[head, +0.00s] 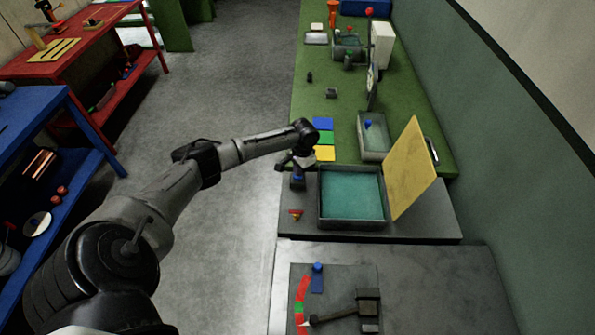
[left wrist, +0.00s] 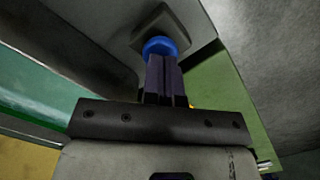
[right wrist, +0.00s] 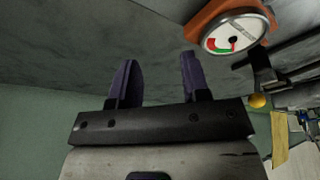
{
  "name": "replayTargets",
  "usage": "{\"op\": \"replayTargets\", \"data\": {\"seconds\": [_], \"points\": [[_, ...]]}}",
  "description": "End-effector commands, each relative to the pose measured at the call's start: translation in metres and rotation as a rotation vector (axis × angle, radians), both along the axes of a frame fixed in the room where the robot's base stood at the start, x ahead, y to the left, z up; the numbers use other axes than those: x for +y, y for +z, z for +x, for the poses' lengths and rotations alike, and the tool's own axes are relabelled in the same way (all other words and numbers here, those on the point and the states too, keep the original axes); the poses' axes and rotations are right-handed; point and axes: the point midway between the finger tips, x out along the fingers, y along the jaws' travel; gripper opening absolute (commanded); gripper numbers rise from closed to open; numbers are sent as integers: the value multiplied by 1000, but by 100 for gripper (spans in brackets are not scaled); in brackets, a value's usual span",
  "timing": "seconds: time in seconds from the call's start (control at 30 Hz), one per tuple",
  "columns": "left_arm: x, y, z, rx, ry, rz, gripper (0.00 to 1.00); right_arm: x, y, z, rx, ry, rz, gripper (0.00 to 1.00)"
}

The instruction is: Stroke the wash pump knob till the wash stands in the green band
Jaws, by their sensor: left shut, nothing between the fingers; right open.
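A blue knob (head: 298,182) stands at the left edge of the grey bench, beside a dark-rimmed tray (head: 321,212) of teal liquid. My left gripper (head: 298,163) is over this knob. In the left wrist view its shut, empty fingers (left wrist: 165,75) point at the blue knob (left wrist: 160,46) on a grey block; I cannot tell if they touch. A round dial (right wrist: 236,34) with red and green sectors shows in the right wrist view; its exact reading is unclear. My right gripper (right wrist: 157,72) is open and empty, outside the head view.
A yellow board (head: 411,170) leans at the tray's right. A nearer panel holds a red and green arc scale (head: 302,292), a lever (head: 335,315) and another blue knob (head: 317,268). Blue, green and yellow squares (head: 324,138) lie beyond. The floor (head: 230,80) at left is clear.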

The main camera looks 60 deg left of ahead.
Motion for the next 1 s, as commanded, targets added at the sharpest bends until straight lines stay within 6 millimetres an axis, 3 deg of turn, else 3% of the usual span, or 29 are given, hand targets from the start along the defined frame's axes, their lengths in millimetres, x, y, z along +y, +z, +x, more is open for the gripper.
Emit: {"op": "replayTargets", "data": {"seconds": [0.37, 0.77, 1.0], "points": [[2, 8, 29, 0, 0, -1, 0, 0, -6, 0, 0, 2, -2, 43], [3, 12, 30, 2, 0, 0, 0, -3, -5, 0, -1, 7, -11, 43], [4, 46, 34, -2, -1, 1, 0, -3, 1, 0, 0, 6, -9, 43]]}}
